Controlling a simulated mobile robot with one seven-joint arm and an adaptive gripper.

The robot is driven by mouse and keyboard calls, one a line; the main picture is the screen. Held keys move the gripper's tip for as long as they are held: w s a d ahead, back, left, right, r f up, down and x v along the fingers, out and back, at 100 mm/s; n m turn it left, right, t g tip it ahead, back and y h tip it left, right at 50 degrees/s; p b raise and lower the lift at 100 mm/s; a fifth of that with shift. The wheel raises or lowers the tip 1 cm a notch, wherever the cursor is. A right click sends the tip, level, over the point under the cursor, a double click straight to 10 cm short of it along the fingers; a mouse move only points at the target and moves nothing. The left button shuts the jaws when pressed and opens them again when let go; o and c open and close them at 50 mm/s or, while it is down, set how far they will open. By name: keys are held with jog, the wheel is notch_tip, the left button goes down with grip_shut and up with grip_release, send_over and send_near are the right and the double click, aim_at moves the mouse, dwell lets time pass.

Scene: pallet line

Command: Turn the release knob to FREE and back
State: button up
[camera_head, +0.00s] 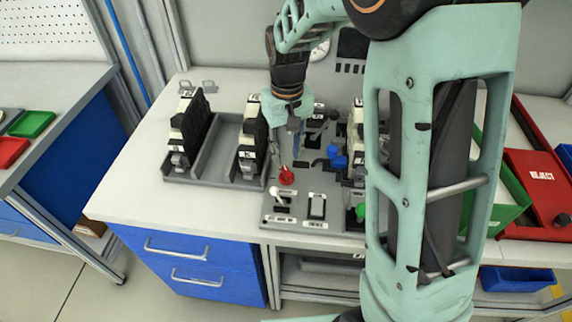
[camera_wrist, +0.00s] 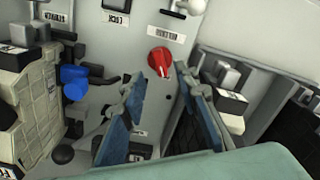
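The red release knob (camera_head: 286,176) sits on the grey control panel (camera_head: 270,214). In the wrist view the red knob (camera_wrist: 160,61) has a pale pointer stripe and a label plate above it, whose lettering I cannot read surely. My gripper (camera_head: 291,150) is above the panel, just behind the knob in the head view. In the wrist view my gripper (camera_wrist: 155,78) has its two blue-padded fingers apart, with a gap between them and nothing held. The knob lies just beyond the fingertips. I cannot tell the exact height above it.
A blue knob (camera_head: 337,157), a white-knobbed lever (camera_head: 274,191) and a green button (camera_head: 361,212) are nearby on the panel. A grey rack (camera_head: 214,164) with dark upright parts stands left. A red reject bin (camera_head: 535,190) is at right. The table's front left is clear.

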aim_at(287, 171)
notch_tip(287, 171, down, 6)
jog(key=shift+c, duration=0.4)
grip_shut()
